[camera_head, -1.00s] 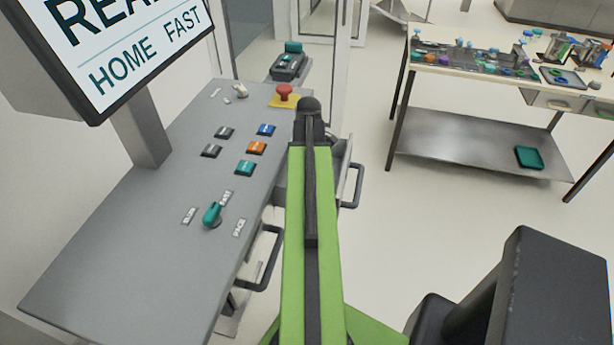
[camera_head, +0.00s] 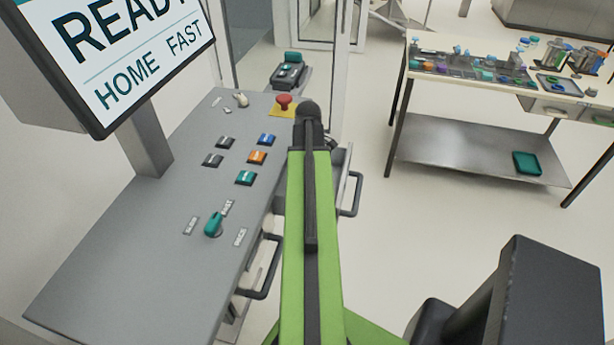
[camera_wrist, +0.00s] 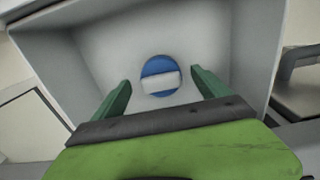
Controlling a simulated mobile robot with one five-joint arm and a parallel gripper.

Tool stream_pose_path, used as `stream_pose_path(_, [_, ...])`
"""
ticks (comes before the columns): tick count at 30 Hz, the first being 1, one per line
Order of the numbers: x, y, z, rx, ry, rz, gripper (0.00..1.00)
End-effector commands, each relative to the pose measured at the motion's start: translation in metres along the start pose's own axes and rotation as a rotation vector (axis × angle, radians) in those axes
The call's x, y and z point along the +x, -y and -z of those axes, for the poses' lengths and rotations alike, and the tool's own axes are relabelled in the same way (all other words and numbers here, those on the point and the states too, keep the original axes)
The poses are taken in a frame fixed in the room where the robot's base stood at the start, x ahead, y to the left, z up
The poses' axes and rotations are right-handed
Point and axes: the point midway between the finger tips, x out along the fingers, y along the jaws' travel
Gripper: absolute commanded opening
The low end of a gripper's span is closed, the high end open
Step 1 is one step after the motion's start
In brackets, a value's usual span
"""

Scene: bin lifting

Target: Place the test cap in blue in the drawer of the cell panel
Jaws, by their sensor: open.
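In the wrist view the blue test cap (camera_wrist: 160,68), round with a pale band across it, lies on the floor of an open drawer (camera_wrist: 60,48) with pale walls. My gripper (camera_wrist: 165,84) is open above the drawer, its two green fingers apart on either side of the cap and not visibly touching it. In the head view the cell panel (camera_head: 165,210) is a grey sloped console at the left, with open drawers with dark handles along its right side. My green arm hides part of the drawer, and the cap and the fingers are not visible there.
The panel carries several coloured buttons, a red emergency stop (camera_head: 283,102) and a teal knob (camera_head: 213,225). A screen (camera_head: 120,50) stands over it at upper left. A workbench (camera_head: 440,75) with many small parts is at right. The floor between is clear.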

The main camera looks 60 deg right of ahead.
Motion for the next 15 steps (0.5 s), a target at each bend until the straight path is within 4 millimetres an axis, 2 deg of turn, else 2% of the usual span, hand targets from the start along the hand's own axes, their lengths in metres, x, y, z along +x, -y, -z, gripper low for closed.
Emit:
stream_pose_path(1, [-0.020,0.000,0.000,0.000,0.000,0.000,0.86])
stream_pose_path(9, [-0.082,0.000,0.000,0.000,0.000,0.000,0.86])
stream_pose_path(12, [-0.097,0.000,0.000,0.000,0.000,0.000,0.86])
stream_pose_path(15, [-0.102,0.000,0.000,0.000,0.000,0.000,0.86])
